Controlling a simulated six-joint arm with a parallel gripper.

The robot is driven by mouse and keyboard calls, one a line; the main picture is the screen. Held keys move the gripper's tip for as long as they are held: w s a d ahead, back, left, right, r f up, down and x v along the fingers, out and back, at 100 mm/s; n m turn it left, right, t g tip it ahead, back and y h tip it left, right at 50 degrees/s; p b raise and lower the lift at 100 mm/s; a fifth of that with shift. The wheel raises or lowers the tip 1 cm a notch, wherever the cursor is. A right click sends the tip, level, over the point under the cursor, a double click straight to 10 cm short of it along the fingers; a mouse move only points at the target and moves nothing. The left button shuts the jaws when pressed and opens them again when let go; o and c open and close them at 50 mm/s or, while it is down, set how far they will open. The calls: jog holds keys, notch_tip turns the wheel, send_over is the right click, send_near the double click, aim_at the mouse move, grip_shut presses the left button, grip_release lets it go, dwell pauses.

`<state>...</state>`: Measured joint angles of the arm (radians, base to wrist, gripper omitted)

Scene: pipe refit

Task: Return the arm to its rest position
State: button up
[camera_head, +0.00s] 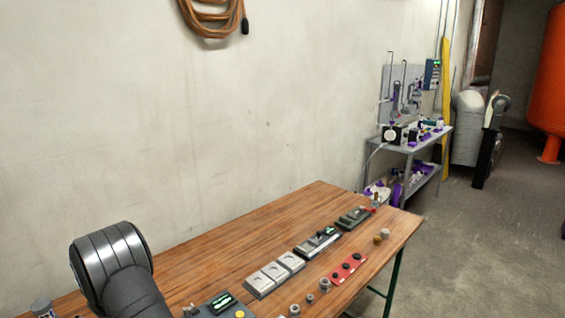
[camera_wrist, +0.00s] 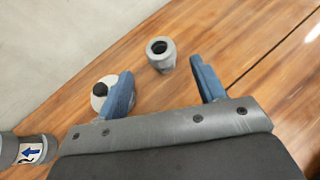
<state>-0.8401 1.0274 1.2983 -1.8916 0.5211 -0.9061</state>
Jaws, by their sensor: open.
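My gripper (camera_wrist: 165,92) shows in the wrist view with its two blue fingers spread apart, open and empty. It points down toward the wooden table (camera_wrist: 60,110). A grey pipe fitting (camera_wrist: 161,55) with a dark bore lies beyond the gap between the fingers, apart from them as far as I can tell. A pale round part with a black knob (camera_wrist: 102,90) is partly hidden behind the left finger. In the head view my dark arm link (camera_head: 110,265) rises at the lower left, and my gripper is out of that view.
A grey cylinder with a blue arrow label (camera_wrist: 30,150) is at the wrist view's lower left. In the head view, the table (camera_head: 215,240) holds grey plates (camera_head: 275,274), a red strip (camera_head: 343,270) and several small fittings along its right side. A wall stands behind; a shelf (camera_head: 410,145) is farther back.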

jog(key=x, duration=0.8)
jog(key=shift+w+f, duration=0.25)
jog(key=shift+w, duration=0.05)
notch_tip(320, 180, up, 5)
jog(key=shift+a+f, duration=0.1)
jog(key=shift+f, duration=0.1)
jog(key=w+d+r, duration=0.1)
jog(key=d+r, duration=0.6)
jog(key=d, duration=0.5)
jog(key=s+d+m+g+h, duration=0.2)
jog(key=s+d+m+h, duration=0.95)
jog(key=s, duration=0.55)
jog(key=shift+n+y, duration=0.65)
jog(key=shift+n, duration=0.1)
jog(key=a+f, duration=0.3)
jog(key=shift+s+a+f, duration=0.3)
jog(key=shift+s, duration=0.1)
jog(key=shift+a+f, duration=0.3)
jog(key=shift+a, duration=0.2)
jog(key=shift+o, duration=0.5)
